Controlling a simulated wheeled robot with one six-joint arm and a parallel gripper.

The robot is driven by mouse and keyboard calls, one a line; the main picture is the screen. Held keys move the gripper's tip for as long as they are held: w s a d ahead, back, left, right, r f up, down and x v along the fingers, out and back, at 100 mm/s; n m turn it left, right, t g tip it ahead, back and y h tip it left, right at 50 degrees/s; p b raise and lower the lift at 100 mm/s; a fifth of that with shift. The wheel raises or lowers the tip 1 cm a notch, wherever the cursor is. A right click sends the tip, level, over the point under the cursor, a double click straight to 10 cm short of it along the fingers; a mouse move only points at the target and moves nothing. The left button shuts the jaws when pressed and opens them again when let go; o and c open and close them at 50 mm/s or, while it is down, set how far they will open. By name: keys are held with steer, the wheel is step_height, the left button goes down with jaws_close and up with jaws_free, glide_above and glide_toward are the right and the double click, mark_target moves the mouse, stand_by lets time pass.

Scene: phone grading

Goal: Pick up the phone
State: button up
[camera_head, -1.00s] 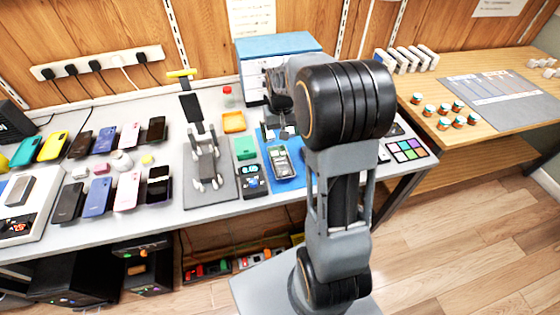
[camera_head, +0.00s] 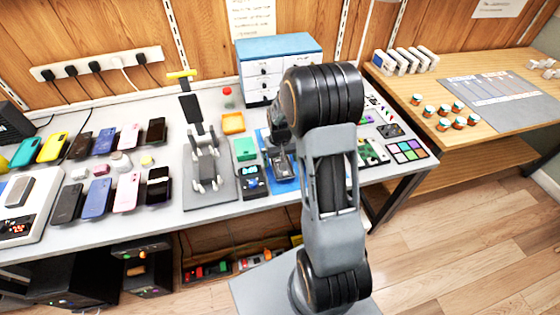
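A blue mat (camera_head: 292,184) lies on the grey workbench, left of my arm. In the earlier frame a grey phone-like device lies on this mat; now my gripper (camera_head: 282,167) is right over that spot and hides most of it. My gripper points down, low at the mat. The fingers are small and dark here, so I cannot tell whether they are open or shut, or whether they touch the phone. Several other phones lie in two rows at the left of the bench, among them a dark one (camera_head: 158,185) and a pink one (camera_head: 127,191).
Left of the mat stand a grey stand (camera_head: 205,165), a green box (camera_head: 245,149) and a small black meter (camera_head: 252,181). A blue-topped drawer cabinet (camera_head: 277,48) stands behind. A colour chart (camera_head: 407,151) lies to the right. A wooden table (camera_head: 395,83) holds small jars.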

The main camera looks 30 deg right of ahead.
steer(key=shift+f, duration=0.4)
stand_by(0.5)
steer(key=c, duration=1)
steer(key=shift+o, duration=0.2)
steer(key=shift+r, duration=0.15)
